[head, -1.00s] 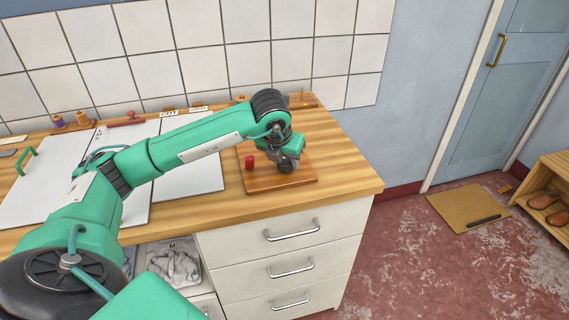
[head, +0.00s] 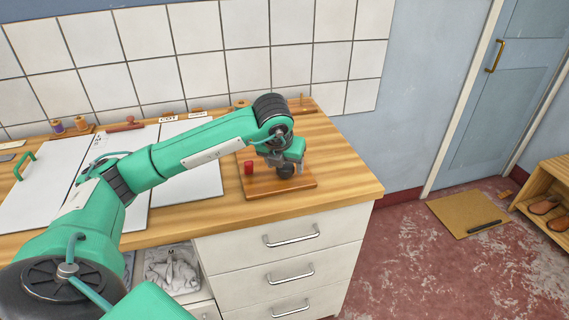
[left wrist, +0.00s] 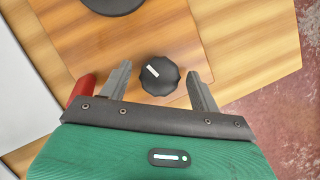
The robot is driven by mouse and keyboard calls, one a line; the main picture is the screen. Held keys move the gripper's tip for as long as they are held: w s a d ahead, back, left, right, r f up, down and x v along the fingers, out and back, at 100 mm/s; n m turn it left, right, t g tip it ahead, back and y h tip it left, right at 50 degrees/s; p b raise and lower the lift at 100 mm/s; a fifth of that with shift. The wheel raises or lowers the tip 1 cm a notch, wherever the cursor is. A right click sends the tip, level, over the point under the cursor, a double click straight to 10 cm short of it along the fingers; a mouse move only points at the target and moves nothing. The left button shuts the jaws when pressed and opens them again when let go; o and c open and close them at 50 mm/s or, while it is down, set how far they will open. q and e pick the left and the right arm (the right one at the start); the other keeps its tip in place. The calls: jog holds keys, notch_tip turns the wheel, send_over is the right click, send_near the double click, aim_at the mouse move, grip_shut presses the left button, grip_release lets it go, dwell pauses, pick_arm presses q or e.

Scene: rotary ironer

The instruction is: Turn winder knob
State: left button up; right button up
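The winder knob (left wrist: 160,75) is black with a scalloped edge and a white mark on top. In the left wrist view it sits between the tips of my left gripper (left wrist: 158,70). The fingers are open, with a gap showing on each side of the knob. In the head view my left gripper (head: 287,161) is over the wooden board (head: 262,188) on the counter. A dark round part shows under it there, but I cannot tell whether that is the knob. My right gripper is not in view.
A red part (head: 249,167) stands on the board just left of the gripper; it also shows beside the left finger (left wrist: 80,90). A black disc (left wrist: 112,4) lies at the top of the wrist view. White panels (head: 185,175) lie on the counter to the left.

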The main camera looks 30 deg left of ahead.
pick_arm(q)
jog(key=shift+s+r, duration=0.1)
jog(key=shift+r, duration=0.25)
jog(key=v, duration=1.3)
jog(key=shift+b, duration=0.4)
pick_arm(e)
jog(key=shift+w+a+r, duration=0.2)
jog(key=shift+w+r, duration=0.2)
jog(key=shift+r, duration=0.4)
pick_arm(q)
jog(key=shift+d, duration=0.1)
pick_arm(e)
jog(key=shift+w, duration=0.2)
